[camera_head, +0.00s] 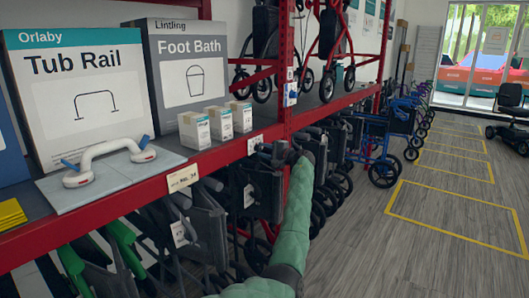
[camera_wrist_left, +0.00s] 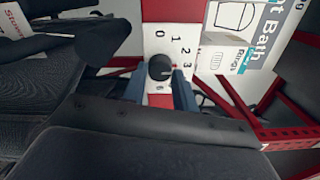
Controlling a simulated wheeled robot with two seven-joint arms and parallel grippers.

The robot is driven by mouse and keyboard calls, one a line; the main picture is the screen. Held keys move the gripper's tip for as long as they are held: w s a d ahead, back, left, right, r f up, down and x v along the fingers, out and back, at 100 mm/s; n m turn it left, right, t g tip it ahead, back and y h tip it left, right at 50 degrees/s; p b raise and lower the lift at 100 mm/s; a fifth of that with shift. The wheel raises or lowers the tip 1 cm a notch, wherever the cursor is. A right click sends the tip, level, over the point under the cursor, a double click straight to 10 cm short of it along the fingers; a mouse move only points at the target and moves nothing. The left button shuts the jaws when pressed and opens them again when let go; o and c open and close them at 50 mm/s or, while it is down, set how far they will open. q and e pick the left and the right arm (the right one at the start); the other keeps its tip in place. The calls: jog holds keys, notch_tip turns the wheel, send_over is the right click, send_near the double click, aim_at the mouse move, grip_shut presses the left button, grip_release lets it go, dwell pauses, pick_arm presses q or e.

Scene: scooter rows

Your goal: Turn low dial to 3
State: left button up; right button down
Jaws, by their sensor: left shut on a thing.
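The low dial shows in the left wrist view as a round black knob (camera_wrist_left: 159,67) on a white plate (camera_wrist_left: 160,44) marked 0, 1, 2 and 3. A small red mark sits near the 3. Which number the knob points to is not clear. In the head view the white dial plate (camera_head: 254,144) is on the red shelf edge. My left gripper (camera_head: 271,150) is at this plate. Its two blue-grey fingers (camera_wrist_left: 160,92) are either side of the knob, shut on it. The fingertips are partly hidden in the head view. My right gripper is out of view.
Another white plate with a dial (camera_head: 290,88) is higher on the red upright. Small boxes (camera_head: 221,122), a Foot Bath box (camera_head: 187,68) and a tub rail (camera_head: 108,158) stand on the shelf. Folded wheelchairs (camera_head: 180,235) crowd below.

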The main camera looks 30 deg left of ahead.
pick_arm(q)
jog(key=shift+f, duration=0.15)
jog(key=o, duration=1)
jog(key=shift+s, duration=0.1)
jog(key=shift+c, duration=0.2)
jog(key=shift+d, duration=0.25)
jog(key=d+b, duration=0.1)
jog(key=d, duration=0.6)
jog(key=shift+s, duration=0.25)
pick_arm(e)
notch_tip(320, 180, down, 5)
pick_arm(q)
jog(key=shift+d, duration=0.1)
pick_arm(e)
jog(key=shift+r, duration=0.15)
